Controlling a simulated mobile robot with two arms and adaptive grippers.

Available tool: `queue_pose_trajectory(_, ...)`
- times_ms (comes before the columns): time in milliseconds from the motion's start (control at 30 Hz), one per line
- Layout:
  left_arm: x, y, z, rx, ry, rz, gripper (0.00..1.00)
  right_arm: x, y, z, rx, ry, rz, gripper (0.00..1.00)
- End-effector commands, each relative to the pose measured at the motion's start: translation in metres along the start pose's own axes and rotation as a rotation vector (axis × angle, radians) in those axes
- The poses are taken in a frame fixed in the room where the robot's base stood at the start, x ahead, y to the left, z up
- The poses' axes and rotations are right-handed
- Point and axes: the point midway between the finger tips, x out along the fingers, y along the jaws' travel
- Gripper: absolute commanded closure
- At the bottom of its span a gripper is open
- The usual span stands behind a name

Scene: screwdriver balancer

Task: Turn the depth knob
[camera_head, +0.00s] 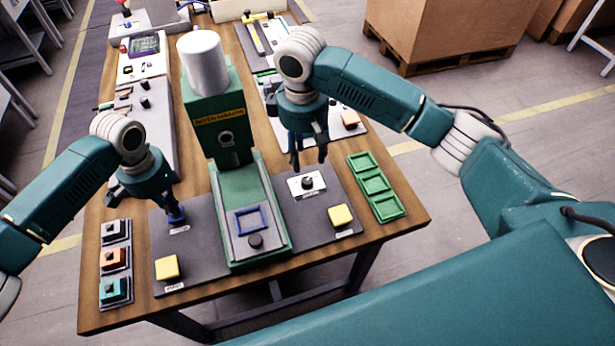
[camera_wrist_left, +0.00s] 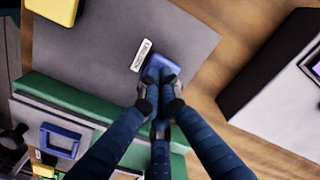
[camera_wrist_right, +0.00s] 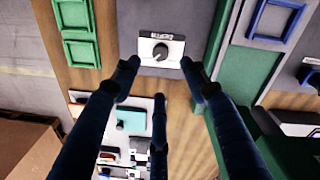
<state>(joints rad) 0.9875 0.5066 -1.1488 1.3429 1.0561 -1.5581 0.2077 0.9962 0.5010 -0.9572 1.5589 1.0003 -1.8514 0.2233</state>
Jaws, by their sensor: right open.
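The depth knob (camera_head: 307,183) is a dark round knob on a white plate, on the grey panel right of the green press. In the right wrist view the knob (camera_wrist_right: 160,53) lies beyond my fingertips, with its DEPTH label beside it. My right gripper (camera_head: 311,160) is open and empty, above and slightly behind the knob, its fingers spread (camera_wrist_right: 160,78). My left gripper (camera_head: 174,212) is at a blue block (camera_wrist_left: 160,66) on the left grey panel. Its fingers are drawn together at the block; whether they grip it or only touch it is unclear.
The green press (camera_head: 222,130) with a white cylinder on top stands between my arms. Yellow buttons (camera_head: 341,215) (camera_head: 167,267) sit on both grey panels. A green tray (camera_head: 375,187) is at right. Switch boxes (camera_head: 115,258) line the left edge.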

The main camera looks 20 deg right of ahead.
Motion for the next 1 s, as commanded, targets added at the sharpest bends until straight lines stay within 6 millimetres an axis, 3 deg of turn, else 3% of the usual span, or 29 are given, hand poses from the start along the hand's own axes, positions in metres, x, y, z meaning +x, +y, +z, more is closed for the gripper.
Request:
queue_pose_trajectory(300,0.002,0.0,0.001,0.0,-0.003,0.0,1.0,0.064,0.0,0.001,0.005,-0.001,-0.002,0.56)
queue_pose_trajectory(500,0.002,0.0,0.001,0.0,-0.003,0.001,1.0,0.095,0.0,0.0,0.004,0.001,-0.002,0.56)
queue_pose_trajectory(700,0.002,0.001,0.001,0.0,-0.003,0.001,1.0,0.108,0.001,-0.001,0.004,0.005,0.0,0.56)
queue_pose_trajectory(967,0.002,0.001,0.001,0.0,-0.003,0.001,1.0,0.109,0.001,-0.001,0.004,0.006,0.0,0.56)
queue_pose_trajectory(1000,0.002,0.001,0.001,0.0,-0.003,0.001,1.0,0.109,0.001,-0.001,0.004,0.005,0.0,0.62)
